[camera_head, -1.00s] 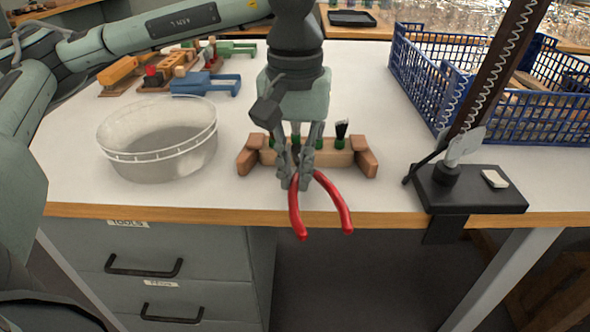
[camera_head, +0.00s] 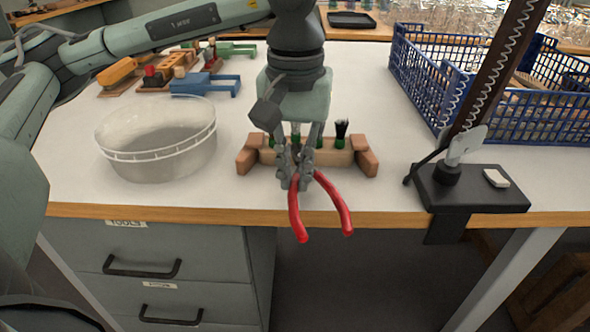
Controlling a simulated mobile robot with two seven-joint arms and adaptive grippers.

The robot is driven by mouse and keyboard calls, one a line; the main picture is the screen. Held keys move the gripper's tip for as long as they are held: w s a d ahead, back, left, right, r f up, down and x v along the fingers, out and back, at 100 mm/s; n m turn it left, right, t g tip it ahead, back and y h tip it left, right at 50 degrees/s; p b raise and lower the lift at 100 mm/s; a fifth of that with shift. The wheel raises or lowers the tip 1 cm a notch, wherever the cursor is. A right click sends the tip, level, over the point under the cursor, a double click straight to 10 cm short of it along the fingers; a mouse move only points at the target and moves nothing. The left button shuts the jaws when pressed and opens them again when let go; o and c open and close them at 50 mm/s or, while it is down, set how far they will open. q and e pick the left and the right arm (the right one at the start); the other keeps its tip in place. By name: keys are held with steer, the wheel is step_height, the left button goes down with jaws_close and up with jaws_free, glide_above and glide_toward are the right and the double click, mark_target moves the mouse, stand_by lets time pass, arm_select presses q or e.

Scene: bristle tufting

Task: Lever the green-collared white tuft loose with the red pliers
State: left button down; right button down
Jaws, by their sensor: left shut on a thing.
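My left gripper (camera_head: 295,178) is shut on the red pliers (camera_head: 336,200). Their red handles point toward me and hang over the table's front edge. The pliers' jaws are hidden behind the gripper. Just behind is a wooden tuft holder (camera_head: 335,158) with end blocks. A black tuft with a green collar (camera_head: 341,132) stands upright at its right part. Other green collars show between and beside the gripper's fingers. A pale, whitish tuft (camera_head: 296,128) partly shows behind the gripper; whether the pliers touch it cannot be told. My right gripper is not in view.
A clear round tub (camera_head: 160,165) stands left of the holder. Wooden and coloured clamps (camera_head: 205,83) lie at the back left. A blue crate (camera_head: 440,98) is at the right, behind a black clamped stand (camera_head: 480,200). The table between tub and holder is narrow but clear.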

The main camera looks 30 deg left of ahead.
arm_select(q)
steer(key=shift+s+d+f+t+y+b, duration=0.15)
steer(key=shift+f+t+y+b, duration=0.7)
steer(key=shift+b, duration=2.05)
stand_by(5.1)
